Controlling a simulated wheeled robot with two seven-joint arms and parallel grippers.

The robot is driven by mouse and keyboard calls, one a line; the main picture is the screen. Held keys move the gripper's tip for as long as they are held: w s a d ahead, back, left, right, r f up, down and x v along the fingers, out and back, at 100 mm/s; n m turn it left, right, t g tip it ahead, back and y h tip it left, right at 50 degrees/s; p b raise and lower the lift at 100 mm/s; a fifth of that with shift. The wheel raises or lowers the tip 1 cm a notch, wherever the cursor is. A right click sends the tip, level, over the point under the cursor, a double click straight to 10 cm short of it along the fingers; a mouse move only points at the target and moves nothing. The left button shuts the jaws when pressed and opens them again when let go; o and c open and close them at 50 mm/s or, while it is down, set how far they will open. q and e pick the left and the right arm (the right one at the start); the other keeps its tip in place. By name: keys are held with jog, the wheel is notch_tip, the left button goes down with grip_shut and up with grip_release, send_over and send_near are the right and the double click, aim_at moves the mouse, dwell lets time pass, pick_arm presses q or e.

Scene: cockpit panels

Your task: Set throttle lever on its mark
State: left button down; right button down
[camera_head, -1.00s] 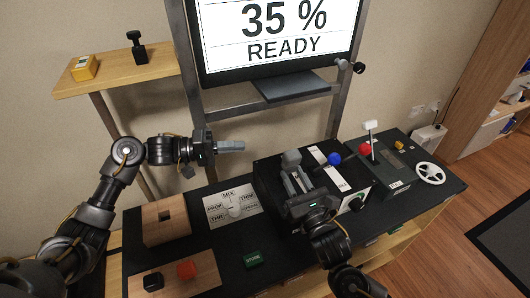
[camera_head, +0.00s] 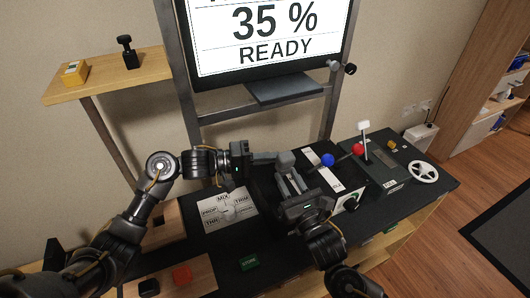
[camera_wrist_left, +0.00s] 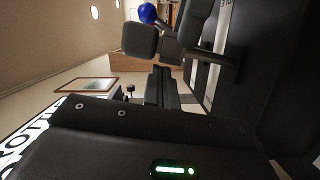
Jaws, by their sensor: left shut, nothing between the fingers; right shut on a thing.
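The throttle lever, with a dark grey block knob (camera_head: 286,158), stands on the black lever box beside the blue and red knobs. My right gripper (camera_head: 289,182) is shut on this lever just below its knob; the fingers hide the shaft. My left gripper (camera_head: 277,158) is shut and empty, its fingertips close to the knob's left side; I cannot tell whether they touch. The left wrist view shows the grey knob (camera_wrist_left: 140,41) beyond my left fingers (camera_wrist_left: 164,85). The screen (camera_head: 270,35) reads "35 %" and "READY". The lever's mark is not clearly visible.
The blue knob (camera_head: 327,160) and red knob (camera_head: 358,149) stand to the right. A white-topped lever (camera_head: 364,125) and white wheel (camera_head: 424,172) are farther right. The dial plate (camera_head: 230,208) and green button (camera_head: 249,263) lie left and in front.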

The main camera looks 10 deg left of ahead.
jog(key=shift+r, duration=0.1)
pick_arm(q)
jog(key=shift+s+d+f+m, duration=0.15)
jog(key=shift+s+d+m, duration=0.25)
jog(key=shift+s+d, duration=0.25)
pick_arm(e)
jog(key=shift+w, duration=0.15)
pick_arm(q)
jog(key=shift+s+a, duration=0.1)
jog(key=shift+s, duration=0.05)
pick_arm(e)
jog(key=c, duration=1.4)
grip_release()
pick_arm(q)
jog(key=shift+a, duration=0.1)
pick_arm(e)
jog(key=o, duration=0.3)
jog(key=shift+o, duration=0.2)
